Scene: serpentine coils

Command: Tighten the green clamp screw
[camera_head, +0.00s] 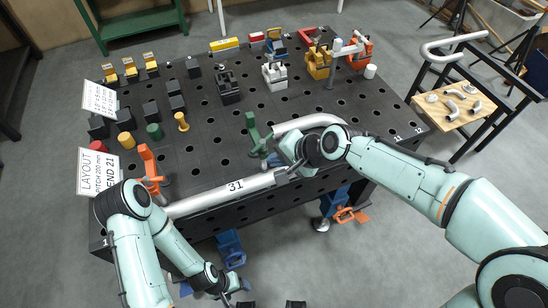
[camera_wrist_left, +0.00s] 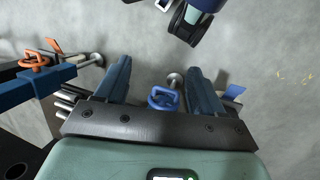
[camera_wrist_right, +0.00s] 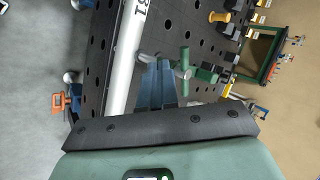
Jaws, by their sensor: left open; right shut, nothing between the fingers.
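The green clamp (camera_head: 253,131) stands on the black perforated table, beside the right end of the straight pipe marked 31 (camera_head: 225,191). In the right wrist view its green bar handle (camera_wrist_right: 184,62) and green body (camera_wrist_right: 207,74) show, with a grey pad on the pipe side. My right gripper (camera_head: 277,161) is shut and empty, close to the clamp; in the right wrist view its fingertips (camera_wrist_right: 158,64) are just left of the bar handle. I cannot tell whether they touch. My left gripper (camera_head: 242,287) is open and empty, below the table's front edge; its spread fingers show in the left wrist view (camera_wrist_left: 158,68).
An orange clamp (camera_head: 150,168) stands at the pipe's left end. A bent pipe (camera_head: 306,122) lies behind my right gripper. Blue clamps with a blue handle (camera_head: 235,260) and an orange handle (camera_head: 347,215) hang at the front edge. Several blocks fill the table's back.

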